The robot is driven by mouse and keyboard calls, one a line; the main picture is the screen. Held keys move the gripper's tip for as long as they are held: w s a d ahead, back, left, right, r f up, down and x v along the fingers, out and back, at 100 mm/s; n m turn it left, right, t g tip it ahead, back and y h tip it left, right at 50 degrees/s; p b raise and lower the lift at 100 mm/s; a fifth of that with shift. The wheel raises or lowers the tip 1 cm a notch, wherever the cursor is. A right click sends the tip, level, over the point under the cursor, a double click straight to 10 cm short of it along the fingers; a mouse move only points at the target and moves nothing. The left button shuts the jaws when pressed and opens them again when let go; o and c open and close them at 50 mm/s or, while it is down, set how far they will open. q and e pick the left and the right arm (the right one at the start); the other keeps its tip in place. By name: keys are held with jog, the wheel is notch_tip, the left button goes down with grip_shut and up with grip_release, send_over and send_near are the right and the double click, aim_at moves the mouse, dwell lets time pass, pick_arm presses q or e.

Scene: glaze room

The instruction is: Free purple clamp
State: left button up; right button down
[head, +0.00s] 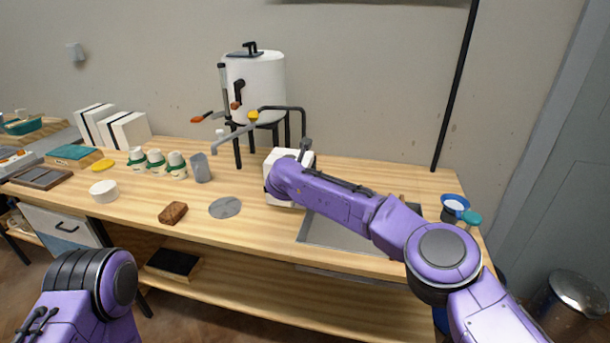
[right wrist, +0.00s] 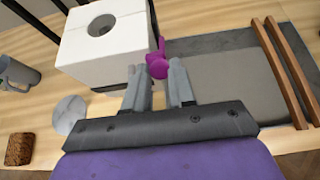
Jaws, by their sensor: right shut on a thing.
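The purple clamp (right wrist: 157,60) shows magenta in the right wrist view, at the right side of a white block-shaped mold (right wrist: 88,58) with a round hole in its top. My right gripper (right wrist: 158,76) is shut on the clamp, its two grey fingers on either side of it. The clamp is right at the mold's side; I cannot tell whether it still grips it. In the head view the white mold (head: 276,159) stands on the wooden table, partly behind my right arm, which hides the clamp. My left arm shows at the lower left, but its gripper is out of view.
A grey sunken tray (head: 335,236) with wooden bars (right wrist: 283,62) lies right of the mold. A grey disc (head: 225,207), brown block (head: 173,213) and grey mug (head: 201,168) are to its left. A white tank (head: 256,88) stands behind on legs. The front left tabletop has free room.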

pick_arm(q)
jog(key=shift+r+p, duration=0.6)
jog(key=shift+r, duration=0.4)
pick_arm(e)
jog(key=shift+w+r+g, duration=0.25)
jog(key=shift+r+g, duration=0.2)
jog(key=shift+g, duration=0.05)
jog(key=c, duration=0.9)
grip_release()
jog(key=shift+c, duration=0.2)
pick_arm(q)
jog(key=shift+f, duration=0.15)
pick_arm(e)
jog(key=shift+r, duration=0.1)
pick_arm(q)
notch_tip(320, 180, down, 3)
jog(key=b, duration=0.3)
jog(key=shift+f+b, duration=0.2)
jog(key=shift+b, duration=0.1)
pick_arm(e)
jog(key=v, duration=1)
jog(key=shift+s+d, duration=0.15)
jog(key=shift+s, duration=0.05)
